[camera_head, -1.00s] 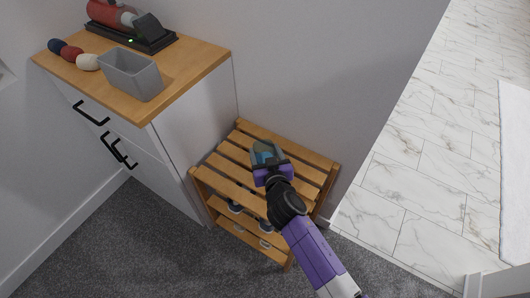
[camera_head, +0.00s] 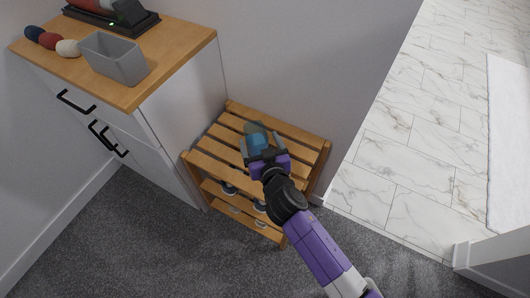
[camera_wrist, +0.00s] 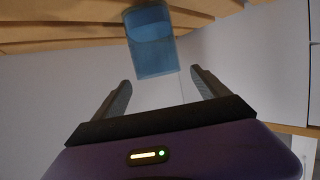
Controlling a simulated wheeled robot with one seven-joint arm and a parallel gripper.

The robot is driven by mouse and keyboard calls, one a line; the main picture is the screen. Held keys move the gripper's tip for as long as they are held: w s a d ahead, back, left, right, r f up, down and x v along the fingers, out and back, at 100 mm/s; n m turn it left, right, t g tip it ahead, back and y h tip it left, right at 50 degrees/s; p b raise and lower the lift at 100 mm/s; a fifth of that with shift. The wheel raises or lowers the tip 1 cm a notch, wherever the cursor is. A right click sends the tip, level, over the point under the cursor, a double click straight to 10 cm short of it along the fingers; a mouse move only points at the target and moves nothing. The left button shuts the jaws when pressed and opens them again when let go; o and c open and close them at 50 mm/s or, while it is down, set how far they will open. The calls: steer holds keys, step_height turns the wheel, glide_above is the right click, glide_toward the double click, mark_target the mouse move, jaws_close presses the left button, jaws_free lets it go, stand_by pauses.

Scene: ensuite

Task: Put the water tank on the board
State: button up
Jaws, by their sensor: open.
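The water tank (camera_head: 256,134) is a translucent blue container at the slatted wooden rack. It also shows in the wrist view (camera_wrist: 151,45), beyond the fingertips and roughly in line with the gap between them. My gripper (camera_head: 262,146) is open, with its fingers reaching toward the tank. It also shows in the wrist view (camera_wrist: 160,77), with nothing between its fingers. The head view does not show clearly whether a finger touches the tank. A black flat base (camera_head: 135,27) with a green light lies on the cabinet top; I cannot tell whether it is the board.
The wooden rack (camera_head: 300,146) stands against the wall beside the white cabinet (camera_head: 185,115). A grey open bin (camera_head: 115,62) and several small rounded items (camera_head: 50,41) sit on the cabinet top. Objects are on the rack's lower shelf. Grey carpet is clear in front.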

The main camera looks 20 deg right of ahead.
steer(key=v, duration=0.7)
steer(key=s+r+n+y, duration=0.1)
steer(key=s+r, duration=0.2)
steer(key=s, duration=1)
steer(key=s+r+y, duration=0.1)
steer(key=s+r, duration=0.1)
steer(key=s, duration=1.2)
steer(key=shift+s+d+r+n+y, duration=0.25)
steer(key=shift+s+r+n+y, duration=0.1)
steer(key=shift+n+y, duration=0.05)
steer(key=shift+o, duration=0.2)
steer(key=s+d+r, duration=0.1)
steer(key=s+r, duration=0.4)
steer(key=r, duration=0.2)
steer(key=shift+s+d+h, duration=0.2)
steer(key=shift+s+h, duration=0.1)
steer(key=shift+o, duration=1.4)
steer(key=shift+s+r, duration=0.15)
steer(key=shift+r, duration=0.3)
